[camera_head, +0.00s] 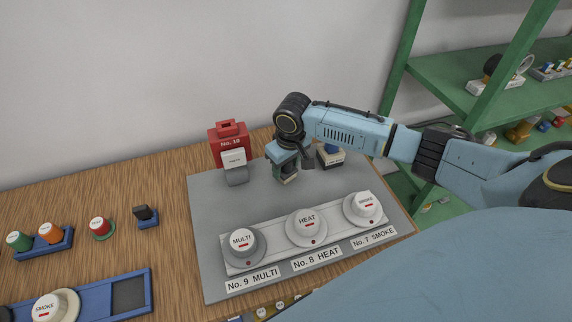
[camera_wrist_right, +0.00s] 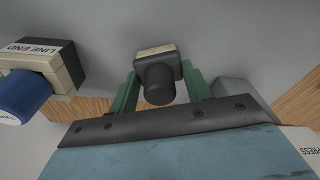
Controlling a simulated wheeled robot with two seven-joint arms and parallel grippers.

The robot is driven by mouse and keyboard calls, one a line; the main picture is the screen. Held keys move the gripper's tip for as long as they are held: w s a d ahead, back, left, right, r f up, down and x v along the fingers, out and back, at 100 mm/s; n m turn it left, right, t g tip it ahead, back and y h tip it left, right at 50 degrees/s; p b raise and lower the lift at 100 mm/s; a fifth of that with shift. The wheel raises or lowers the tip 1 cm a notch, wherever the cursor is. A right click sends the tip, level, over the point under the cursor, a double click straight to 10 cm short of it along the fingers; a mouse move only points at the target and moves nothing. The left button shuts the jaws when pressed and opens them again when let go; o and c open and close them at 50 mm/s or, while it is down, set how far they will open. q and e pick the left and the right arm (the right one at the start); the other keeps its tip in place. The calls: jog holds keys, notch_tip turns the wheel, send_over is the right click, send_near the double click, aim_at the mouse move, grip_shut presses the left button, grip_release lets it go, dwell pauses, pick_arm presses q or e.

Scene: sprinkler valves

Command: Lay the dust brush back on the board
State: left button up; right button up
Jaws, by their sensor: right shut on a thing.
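My right gripper (camera_head: 284,168) is over the back part of the grey board (camera_head: 205,215). Its green fingers show in the right wrist view (camera_wrist_right: 160,90), shut on the dust brush. The brush (camera_wrist_right: 158,80) has a dark round handle, a dark block and a pale strip at its far edge. In the head view my gripper hides most of the brush, and only a pale bit (camera_head: 290,179) shows below the fingers. I cannot tell whether it touches the board. My left gripper is not in view.
A red No. 10 box (camera_head: 229,141) stands left of my gripper. A block marked LINE END (camera_wrist_right: 58,62) with a blue knob stands on the other side. A strip with MULTI, HEAT and SMOKE detectors (camera_head: 306,221) lies in front. Bare board lies between.

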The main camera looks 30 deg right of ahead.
aim_at(290, 163)
jog(key=o, duration=1)
jog(key=shift+f, duration=0.1)
jog(key=r, duration=0.4)
jog(key=s+r+p, duration=0.1)
jog(key=r, duration=0.7)
jog(key=shift+s+d+r, duration=0.1)
jog(key=shift+s+r, duration=0.1)
